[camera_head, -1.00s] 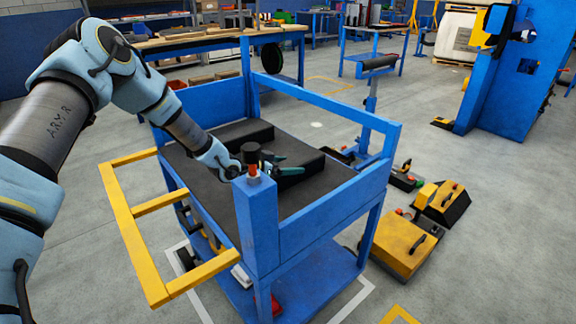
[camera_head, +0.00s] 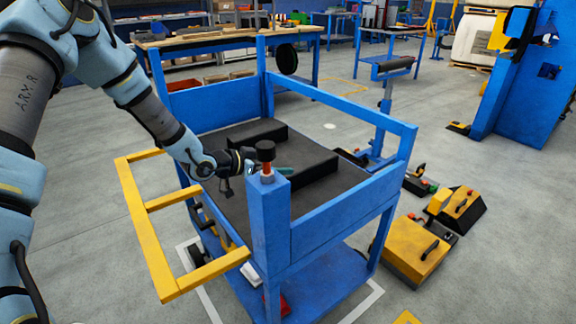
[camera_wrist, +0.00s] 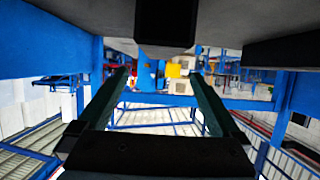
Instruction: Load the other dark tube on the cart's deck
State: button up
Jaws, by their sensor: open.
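The blue cart's grey deck (camera_head: 225,205) bears two long dark box-shaped pieces, which look like the dark tubes. One dark tube (camera_head: 257,133) lies toward the back; the other dark tube (camera_head: 313,172) lies nearer the right side. My gripper (camera_head: 281,170) is low over the deck behind the corner post, which partly hides it. A green finger shows by the near end of the right tube. In the wrist view my gripper (camera_wrist: 159,78) has its green fingers wide apart with nothing between them. That view looks upside down, with a dark tube end (camera_wrist: 165,25) at the top.
A corner post (camera_head: 270,220) with a black-topped red knob (camera_head: 266,152) stands close to my gripper. A yellow handle frame (camera_head: 150,235) projects left. Blue rails (camera_head: 345,108) edge the deck. A roller stand (camera_head: 392,68) and yellow-black boxes (camera_head: 415,245) stand right.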

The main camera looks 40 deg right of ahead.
jog(key=shift+v, duration=0.75)
jog(key=w+a+r+n+t+y, duration=0.1)
jog(key=w+a+n+t+y, duration=0.2)
jog(key=a, duration=0.6)
jog(key=w+a+r+n+t+y, duration=0.1)
jog(key=w+a+n+y, duration=0.2)
jog(key=a, duration=0.6)
jog(key=w+a+r+n+t+y, duration=0.1)
jog(key=w+a+r+n+y, duration=0.15)
jog(key=w+a, duration=0.45)
jog(key=s+a+r+n+g+y, duration=0.1)
jog(key=s+a+r+n+y, duration=0.1)
jog(key=s+a, duration=0.5)
jog(key=s+a+r+n+g+y, duration=0.1)
jog(key=s+a+n, duration=0.6)
jog(key=a, duration=0.9)
notch_tip(320, 180, up, 3)
jog(key=shift+s+f+g+y, duration=0.15)
jog(key=shift+s+g+y, duration=0.15)
jog(key=shift+s+y, duration=0.55)
